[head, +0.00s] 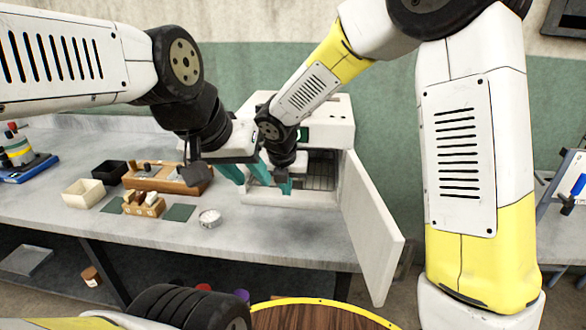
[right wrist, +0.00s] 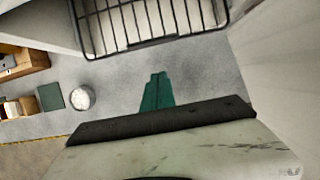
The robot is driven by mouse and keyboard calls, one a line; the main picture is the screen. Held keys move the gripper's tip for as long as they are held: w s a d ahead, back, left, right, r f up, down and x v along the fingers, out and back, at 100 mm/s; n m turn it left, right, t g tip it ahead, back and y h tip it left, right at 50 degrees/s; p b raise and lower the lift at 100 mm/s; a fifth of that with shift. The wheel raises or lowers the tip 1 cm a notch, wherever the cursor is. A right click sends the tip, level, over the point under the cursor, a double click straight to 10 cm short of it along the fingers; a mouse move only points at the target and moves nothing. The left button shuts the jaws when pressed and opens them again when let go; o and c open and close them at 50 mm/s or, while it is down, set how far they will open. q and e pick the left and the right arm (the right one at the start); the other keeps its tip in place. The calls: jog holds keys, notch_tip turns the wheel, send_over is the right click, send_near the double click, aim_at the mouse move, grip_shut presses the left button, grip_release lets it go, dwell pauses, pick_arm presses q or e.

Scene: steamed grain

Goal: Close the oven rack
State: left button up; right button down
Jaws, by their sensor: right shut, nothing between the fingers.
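The white oven (head: 325,115) stands on the bench with its door (head: 372,225) swung open to the right. The dark wire rack (head: 320,170) shows inside the opening, and its front edge and bars fill the top of the right wrist view (right wrist: 150,40). My right gripper (head: 285,187) is at the oven opening, in front of the rack. Its teal fingers (right wrist: 157,78) are shut together and empty, a little short of the rack's front bar in that view. My left gripper (head: 246,176) is left of it, its teal fingers spread apart and empty.
On the bench left of the oven are a wooden tray (head: 160,174), a small wooden block holder (head: 144,205), a white round dish (head: 210,218) and a cream box (head: 83,192). The open door bounds the space on the right.

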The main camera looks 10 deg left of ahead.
jog(key=shift+w+f, duration=0.15)
jog(key=shift+w, duration=0.9)
jog(key=shift+w+f, duration=0.15)
jog(key=shift+w, duration=0.9)
jog(key=shift+w, duration=0.1)
jog(key=w, duration=0.3)
jog(key=shift+w, duration=0.4)
jog(key=shift+w+r, duration=0.15)
jog(key=shift+w, duration=0.25)
